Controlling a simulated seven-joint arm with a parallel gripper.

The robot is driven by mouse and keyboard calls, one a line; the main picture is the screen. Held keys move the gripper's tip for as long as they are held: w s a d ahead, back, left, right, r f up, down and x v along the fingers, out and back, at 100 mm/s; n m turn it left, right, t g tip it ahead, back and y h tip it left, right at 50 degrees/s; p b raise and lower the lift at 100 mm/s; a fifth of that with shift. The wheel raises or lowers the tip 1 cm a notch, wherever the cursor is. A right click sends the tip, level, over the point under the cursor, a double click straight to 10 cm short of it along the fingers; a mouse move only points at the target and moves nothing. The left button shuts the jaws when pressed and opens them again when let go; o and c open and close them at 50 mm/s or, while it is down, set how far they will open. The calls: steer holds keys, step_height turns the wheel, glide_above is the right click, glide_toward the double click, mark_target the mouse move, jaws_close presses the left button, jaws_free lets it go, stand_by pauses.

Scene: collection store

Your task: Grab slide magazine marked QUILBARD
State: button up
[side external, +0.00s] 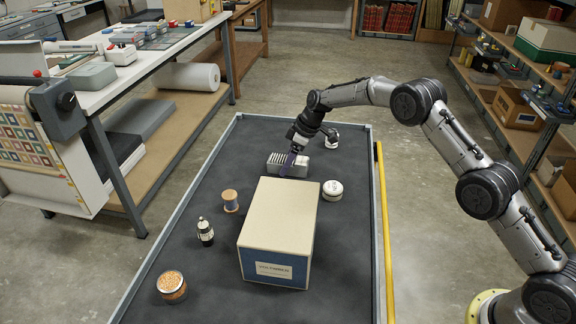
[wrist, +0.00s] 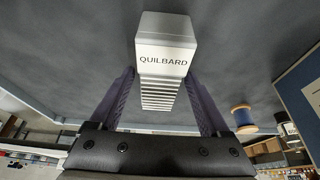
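The slide magazine (wrist: 163,62) is a light grey box with a row of slots, and its end face reads QUILBARD in the wrist view. In the side external view the magazine (side external: 297,172) lies at the far part of the dark table top. My gripper (wrist: 160,75) has its two purple fingers on opposite sides of the magazine. It also shows over the magazine in the side external view (side external: 289,160). The fingertips are partly hidden by the magazine, so I cannot tell whether they press on it or stand slightly apart.
A large cream-and-blue box (side external: 280,225) stands in front of the magazine. A round white tin (side external: 332,190) is to its right and another small white item (side external: 331,143) behind. A thread spool (side external: 230,201), dark bottle (side external: 205,232) and jar (side external: 172,287) stand left.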

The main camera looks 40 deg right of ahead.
steer(key=c, duration=1.2)
steer(key=shift+r, duration=0.2)
